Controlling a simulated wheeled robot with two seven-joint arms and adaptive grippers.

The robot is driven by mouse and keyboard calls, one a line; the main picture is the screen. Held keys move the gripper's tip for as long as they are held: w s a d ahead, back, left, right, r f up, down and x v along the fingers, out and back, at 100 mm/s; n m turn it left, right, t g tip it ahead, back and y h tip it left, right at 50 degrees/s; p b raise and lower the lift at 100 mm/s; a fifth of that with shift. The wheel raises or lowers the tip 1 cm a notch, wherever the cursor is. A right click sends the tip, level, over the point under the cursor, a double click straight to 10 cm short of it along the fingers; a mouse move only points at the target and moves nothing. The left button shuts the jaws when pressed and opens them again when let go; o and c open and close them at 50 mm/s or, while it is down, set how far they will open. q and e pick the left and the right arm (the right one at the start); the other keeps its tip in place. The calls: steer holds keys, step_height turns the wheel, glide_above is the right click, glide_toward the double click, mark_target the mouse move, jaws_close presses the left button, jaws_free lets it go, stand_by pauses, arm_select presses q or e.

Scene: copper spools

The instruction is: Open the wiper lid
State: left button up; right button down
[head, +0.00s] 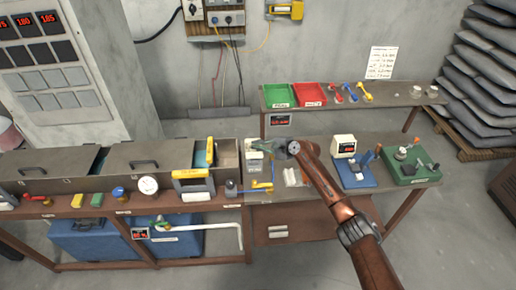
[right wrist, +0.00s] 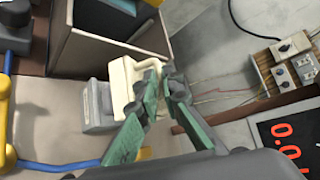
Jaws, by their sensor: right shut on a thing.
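The wiper's cream lid (right wrist: 122,88) shows in the right wrist view beside a low grey body (right wrist: 97,105) on the bench. My right gripper (right wrist: 161,76) has its green-and-grey fingers close together at the lid's raised upper edge, shut on it. How far the lid stands open I cannot tell. My left gripper is not in view.
An open-topped box (right wrist: 105,45) stands close beside the wiper. A yellow-framed tool (head: 193,183) and a white gauge (head: 148,185) stand to the left. A blue-based device (head: 353,178) and a green-based one (head: 411,166) stand to the right. Red (head: 310,95) and green trays lie behind.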

steer(key=shift+w+r+m+g+b, duration=0.3)
steer(key=shift+w+g, duration=0.1)
steer(key=shift+w, duration=0.15)
steer(key=shift+w+r+b, duration=0.25)
steer(key=shift+w+b, duration=0.1)
steer(key=shift+w, duration=0.15)
steer(key=shift+w+r, duration=0.1)
steer(key=c, duration=2.4)
jaws_free()
steer(key=v, duration=1.2)
steer(key=shift+a, duration=0.1)
